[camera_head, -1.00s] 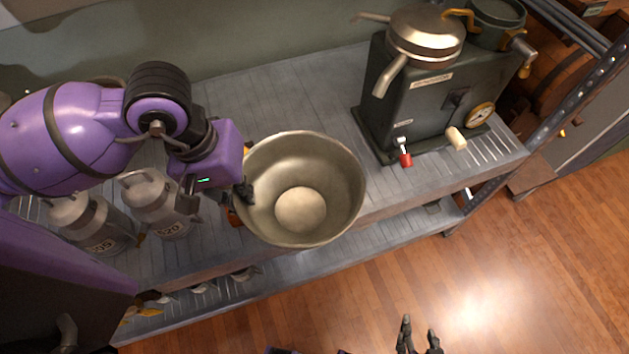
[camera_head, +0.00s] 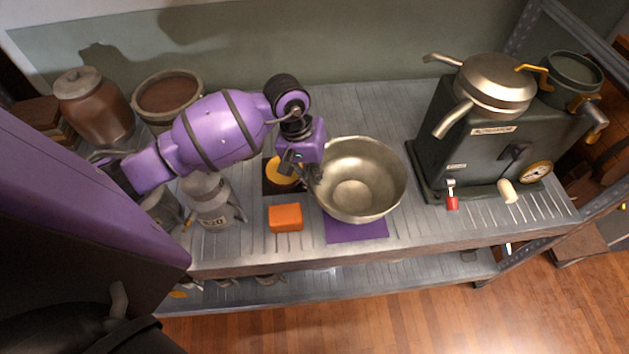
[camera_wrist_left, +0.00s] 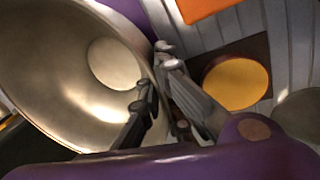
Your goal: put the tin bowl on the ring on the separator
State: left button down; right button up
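The tin bowl (camera_head: 385,190) is wide and silvery, upright with its opening facing up, over a purple mat on the shelf top. I cannot tell whether it touches the mat. My left gripper (camera_head: 312,178) is at the bowl's left rim. In the left wrist view, the fingers (camera_wrist_left: 152,82) straddle the wall of the bowl (camera_wrist_left: 60,75), one inside and one outside. The separator (camera_head: 470,155) is a dark green machine to the right, with a spouted tin vessel on top. A dark green open ring (camera_head: 575,72) with ochre handles stands at its upper right. My right gripper is out of view.
An orange block (camera_head: 285,218) and a yellow round piece on a dark square (camera_head: 281,184) lie left of the bowl. Metal milk cans (camera_head: 208,205) and brown pots (camera_head: 95,105) stand further left. The shelf between bowl and separator is clear.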

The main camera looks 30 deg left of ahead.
pick_arm(q)
jog(key=shift+a+x, duration=0.15)
jog(key=shift+x, duration=0.6)
jog(key=shift+a+x, duration=0.15)
jog(key=shift+x, duration=0.55)
jog(key=shift+f, duration=0.15)
jog(key=shift+f, duration=0.2)
jog(key=c, duration=2)
grip_release()
jog(key=shift+s, duration=0.1)
jog(key=shift+r, duration=0.1)
